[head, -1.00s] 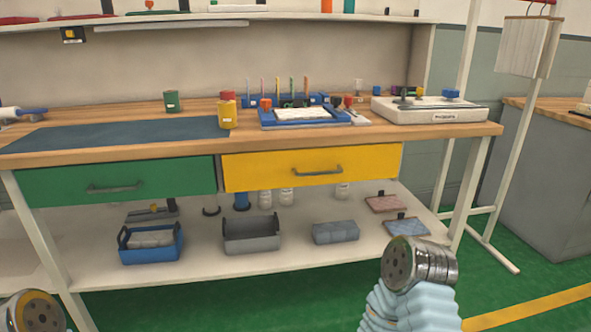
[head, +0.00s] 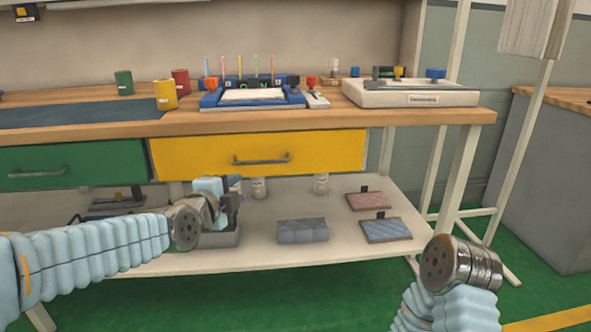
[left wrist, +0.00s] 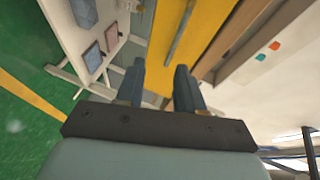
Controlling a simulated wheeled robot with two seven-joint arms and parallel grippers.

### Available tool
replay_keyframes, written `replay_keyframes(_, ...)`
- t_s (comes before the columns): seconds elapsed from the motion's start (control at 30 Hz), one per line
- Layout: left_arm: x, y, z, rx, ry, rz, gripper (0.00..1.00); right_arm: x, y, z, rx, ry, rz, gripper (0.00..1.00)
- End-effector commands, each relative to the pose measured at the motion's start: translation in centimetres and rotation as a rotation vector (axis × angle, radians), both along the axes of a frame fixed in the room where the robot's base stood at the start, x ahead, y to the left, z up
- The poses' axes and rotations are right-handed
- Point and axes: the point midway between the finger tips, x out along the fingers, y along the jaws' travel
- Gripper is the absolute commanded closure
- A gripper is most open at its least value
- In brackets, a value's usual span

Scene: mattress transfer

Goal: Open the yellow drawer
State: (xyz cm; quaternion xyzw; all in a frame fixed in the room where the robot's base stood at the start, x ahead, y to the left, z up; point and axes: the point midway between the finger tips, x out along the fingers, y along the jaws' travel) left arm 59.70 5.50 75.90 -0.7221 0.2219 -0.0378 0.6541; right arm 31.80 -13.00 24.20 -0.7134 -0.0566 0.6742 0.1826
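The yellow drawer (head: 200,158) sits under the workbench top and its front looks shut. Its grey bar handle (head: 262,159) is in the middle of the front. My left gripper (head: 235,190) is below and a little left of the handle, apart from it. In the left wrist view its two fingers (left wrist: 157,80) are spread with nothing between them. The yellow front (left wrist: 210,30) and the handle (left wrist: 182,30) show beyond the fingertips. My right arm shows at the lower right of the head view, but its gripper does not.
A green drawer (head: 95,168) is left of the yellow one. The lower shelf (head: 265,255) holds a grey bin (head: 222,240), a grey box (head: 302,231) and two flat pads. Cups, a blue tray and a white scale stand on the bench top.

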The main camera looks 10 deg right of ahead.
Motion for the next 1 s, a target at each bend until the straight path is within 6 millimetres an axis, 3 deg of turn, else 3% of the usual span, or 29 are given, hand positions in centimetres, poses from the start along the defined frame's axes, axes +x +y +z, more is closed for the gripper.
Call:
replay_keyframes(0.07,-0.2,-0.1,1.9,0.027,-0.055,-0.018,0.63,0.0,0.0,-0.3,0.0,0.0,0.0,0.57)
replay_keyframes(0.17,0.2,-0.2,2.4,0.044,-0.075,-0.022,0.63,0.0,0.0,-0.6,0.0,0.0,0.0,0.57)
replay_keyframes(0.43,5.1,-2.1,1.1,0.043,-0.069,-0.02,0.63,0.0,0.1,-1.6,0.002,0.002,0.002,0.57)
replay_keyframes(0.7,10.1,-4.4,0.2,0.041,-0.067,-0.022,0.63,0.0,0.1,-1.2,0.002,0.002,0.001,0.57)
replay_keyframes(1.0,12.1,-5.4,-0.1,0.041,-0.07,-0.025,0.63,0.0,0.0,-1.1,0.001,0.002,0.001,0.57)
